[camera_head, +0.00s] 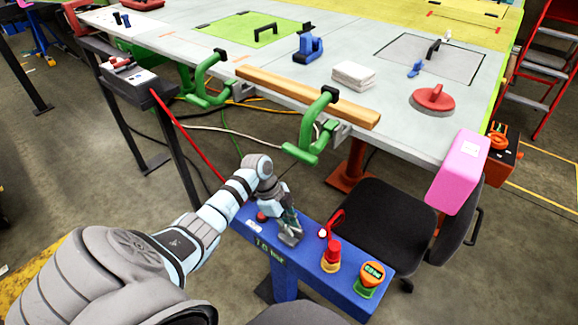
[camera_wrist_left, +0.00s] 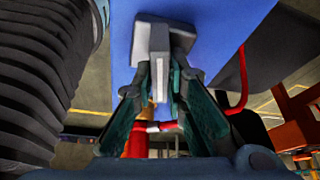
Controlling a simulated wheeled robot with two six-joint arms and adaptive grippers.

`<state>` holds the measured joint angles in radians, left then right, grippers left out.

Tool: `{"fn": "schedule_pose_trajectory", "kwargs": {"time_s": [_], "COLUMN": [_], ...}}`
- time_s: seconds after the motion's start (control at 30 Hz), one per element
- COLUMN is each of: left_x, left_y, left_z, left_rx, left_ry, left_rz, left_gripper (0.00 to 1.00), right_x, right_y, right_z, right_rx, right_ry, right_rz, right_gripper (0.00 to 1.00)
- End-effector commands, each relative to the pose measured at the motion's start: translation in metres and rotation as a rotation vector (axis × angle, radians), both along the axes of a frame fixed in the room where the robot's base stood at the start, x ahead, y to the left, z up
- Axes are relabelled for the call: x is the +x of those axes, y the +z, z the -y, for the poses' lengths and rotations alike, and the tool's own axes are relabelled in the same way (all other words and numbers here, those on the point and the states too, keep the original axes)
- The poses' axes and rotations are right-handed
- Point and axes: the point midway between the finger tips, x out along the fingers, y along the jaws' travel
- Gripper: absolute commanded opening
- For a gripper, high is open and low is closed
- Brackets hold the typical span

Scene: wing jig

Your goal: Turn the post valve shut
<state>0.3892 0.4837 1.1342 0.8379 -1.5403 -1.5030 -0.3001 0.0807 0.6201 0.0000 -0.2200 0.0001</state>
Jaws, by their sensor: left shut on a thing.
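The blue post panel (camera_head: 312,262) stands in front of the table and is marked "7.0 bar". A grey valve handle (camera_head: 290,239) sits on its top face. My left gripper (camera_head: 289,224) reaches down to it from the left and is shut on it. In the left wrist view the grey handle (camera_wrist_left: 154,48) lies between the two dark green fingers of my left gripper (camera_wrist_left: 160,88). The fingers hide part of the handle and its base. My right gripper is not in view.
Beside the handle on the panel are a red knob (camera_head: 331,252), an orange gauge (camera_head: 371,274) and a red tube (camera_head: 333,222). A black chair (camera_head: 385,225) stands close on the right. The table (camera_head: 300,92) with green clamps (camera_head: 313,125) is behind.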

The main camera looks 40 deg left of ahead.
Motion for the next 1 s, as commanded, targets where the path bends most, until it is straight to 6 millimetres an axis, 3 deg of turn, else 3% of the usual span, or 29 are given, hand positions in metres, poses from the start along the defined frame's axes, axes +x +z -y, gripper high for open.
{"fn": "schedule_pose_trajectory", "kwargs": {"time_s": [0.4,1.0], "left_x": [0.002,0.002], "left_y": [-0.001,0.000], "left_z": [-0.001,-0.001], "left_rx": [0.003,0.003], "left_ry": [-0.225,-0.267], "left_rz": [0.002,0.001], "left_gripper": [0.00,0.00], "right_x": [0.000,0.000], "right_y": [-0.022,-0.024], "right_z": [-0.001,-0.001], "right_rx": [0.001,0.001], "right_ry": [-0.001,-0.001], "right_rz": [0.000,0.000], "right_gripper": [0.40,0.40]}}
